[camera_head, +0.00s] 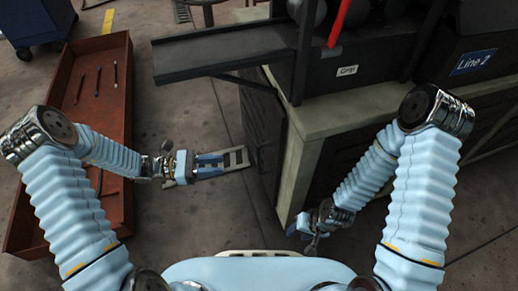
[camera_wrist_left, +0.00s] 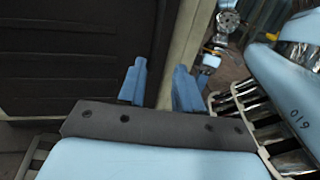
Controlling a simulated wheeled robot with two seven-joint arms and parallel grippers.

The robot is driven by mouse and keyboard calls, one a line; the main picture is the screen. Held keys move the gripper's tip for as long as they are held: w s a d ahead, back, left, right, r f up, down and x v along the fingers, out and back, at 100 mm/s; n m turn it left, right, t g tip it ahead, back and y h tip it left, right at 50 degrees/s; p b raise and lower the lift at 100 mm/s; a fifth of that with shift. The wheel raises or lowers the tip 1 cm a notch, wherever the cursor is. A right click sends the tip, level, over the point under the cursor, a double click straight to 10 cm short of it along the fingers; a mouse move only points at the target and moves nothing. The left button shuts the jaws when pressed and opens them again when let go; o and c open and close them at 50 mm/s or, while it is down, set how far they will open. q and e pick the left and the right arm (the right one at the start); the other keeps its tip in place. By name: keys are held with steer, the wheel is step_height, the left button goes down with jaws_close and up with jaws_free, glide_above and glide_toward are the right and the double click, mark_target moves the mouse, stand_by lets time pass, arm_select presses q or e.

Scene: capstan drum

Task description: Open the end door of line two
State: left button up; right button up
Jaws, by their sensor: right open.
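The end door (camera_head: 262,135) is a dark panel on the left end of the cream-framed machine, and it looks closed or nearly so. A blue "Line 2" sign (camera_head: 473,62) is on the machine. In the left wrist view the dark door (camera_wrist_left: 80,50) fills the left, beside a cream post (camera_wrist_left: 182,50). My left gripper (camera_head: 222,160) points at the door from the left, apart from it in the head view. Its fingers (camera_wrist_left: 160,88) are spread with nothing seen between them. My right gripper (camera_head: 297,228) is open, low by the machine's front corner. I cannot make out a door handle.
A rusty red tray (camera_head: 122,150) with several tools lies at the left. A dark chute (camera_head: 225,52) juts out above the door. A red lever (camera_head: 340,22) and a "Grip" label (camera_head: 347,71) are on the machine.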

arm_select(q)
glide_above(259, 171)
steer(key=shift+w+r+b, duration=0.3)
steer(key=shift+w+b, duration=0.05)
jaws_close()
stand_by(0.3)
